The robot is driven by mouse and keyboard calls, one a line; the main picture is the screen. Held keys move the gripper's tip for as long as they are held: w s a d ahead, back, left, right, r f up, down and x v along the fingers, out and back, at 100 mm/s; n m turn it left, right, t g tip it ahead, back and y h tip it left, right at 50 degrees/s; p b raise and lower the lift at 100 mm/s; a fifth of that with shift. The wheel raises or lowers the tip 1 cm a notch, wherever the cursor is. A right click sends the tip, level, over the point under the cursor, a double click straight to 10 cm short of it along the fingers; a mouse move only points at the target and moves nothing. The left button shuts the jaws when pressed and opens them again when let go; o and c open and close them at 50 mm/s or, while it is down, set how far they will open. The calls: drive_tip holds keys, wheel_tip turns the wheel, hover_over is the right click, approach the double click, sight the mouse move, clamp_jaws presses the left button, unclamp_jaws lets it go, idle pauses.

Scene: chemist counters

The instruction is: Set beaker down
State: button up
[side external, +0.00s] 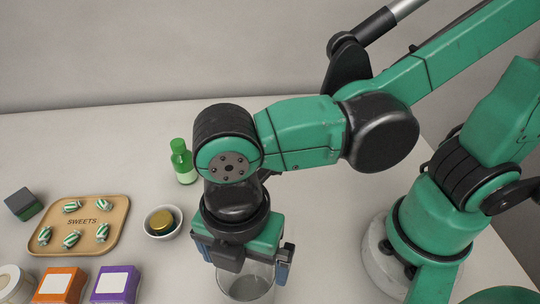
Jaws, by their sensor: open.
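A clear glass beaker (247,287) is at the bottom middle of the side external view, its lower part cut by the picture edge. My gripper (245,264) is right above it, pointing down, with its fingers at the beaker's upper part. The fingers are open, one on each side of the beaker. The beaker looks upright. Its base is out of the picture, so I cannot tell whether it rests on the counter (330,250).
The counter right of the beaker is clear.

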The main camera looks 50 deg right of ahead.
wheel_tip(320, 180, up, 8)
drive_tip(key=f, duration=0.1)
drive_tip(key=w+d+f+m+t, duration=0.1)
drive_tip(key=w+d+m+t, duration=0.2)
drive_tip(key=d+m, duration=0.7)
drive_tip(key=w+d+f+m+t, duration=0.1)
drive_tip(key=w+d+m+t, duration=0.3)
drive_tip(key=w+d+m, duration=0.3)
drive_tip(key=d+m, duration=0.3)
drive_tip(key=m, duration=0.2)
drive_tip(key=shift+f, duration=0.35)
drive_tip(key=shift+a, duration=0.1)
